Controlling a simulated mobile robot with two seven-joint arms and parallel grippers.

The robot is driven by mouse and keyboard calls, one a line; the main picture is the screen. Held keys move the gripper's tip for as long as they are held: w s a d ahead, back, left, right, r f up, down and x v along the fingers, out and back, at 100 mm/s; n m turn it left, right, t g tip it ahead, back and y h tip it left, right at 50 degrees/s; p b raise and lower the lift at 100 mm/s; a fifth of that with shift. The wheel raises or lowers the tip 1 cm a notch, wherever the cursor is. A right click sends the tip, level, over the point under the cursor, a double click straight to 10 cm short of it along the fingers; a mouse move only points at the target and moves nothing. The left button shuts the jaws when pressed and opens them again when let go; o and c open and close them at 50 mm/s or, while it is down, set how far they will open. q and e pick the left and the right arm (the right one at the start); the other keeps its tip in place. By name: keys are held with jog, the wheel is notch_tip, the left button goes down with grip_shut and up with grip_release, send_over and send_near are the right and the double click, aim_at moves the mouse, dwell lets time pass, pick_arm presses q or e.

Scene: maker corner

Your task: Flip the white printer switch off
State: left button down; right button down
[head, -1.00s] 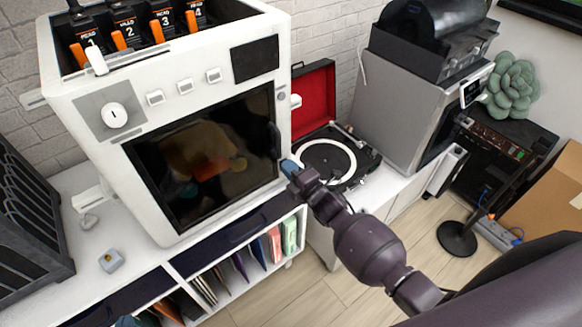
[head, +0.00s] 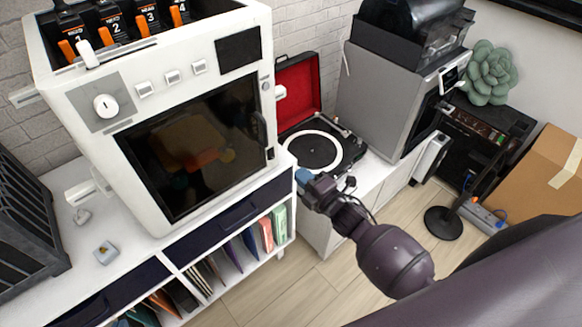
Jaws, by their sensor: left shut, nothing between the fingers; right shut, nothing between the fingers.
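The white printer (head: 183,225) stands on the white shelf unit at the left. Its switch (head: 105,106) is a round white knob on a grey plate at the left of the front face, with a small dark mark on it. I cannot tell its setting from the mark. My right gripper (head: 303,178) is shut and empty. In the picture it shows right of the printer, by the corner of the shelf unit and below the turntable, well away from the switch. My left gripper is not in view.
A dark slatted box (head: 25,235) stands at the far left. A small grey block (head: 106,253) lies on the shelf top (head: 75,285). The floor (head: 330,290) is partly clear.

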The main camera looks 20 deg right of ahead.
jog(key=shift+r+v, duration=0.1)
jog(key=shift+v, duration=0.65)
jog(key=shift+r+v, duration=0.15)
jog(key=shift+v, duration=0.65)
jog(key=s+d+f+m+g+h, duration=0.2)
jog(key=s+f+m+h, duration=0.1)
jog(key=s+m, duration=0.6)
jog(key=s+d+f+m+g+h, duration=0.3)
jog(key=s+m, duration=0.5)
jog(key=m, duration=0.4)
jog(key=shift+s+d+f, duration=0.3)
jog(key=shift+s+f, duration=0.1)
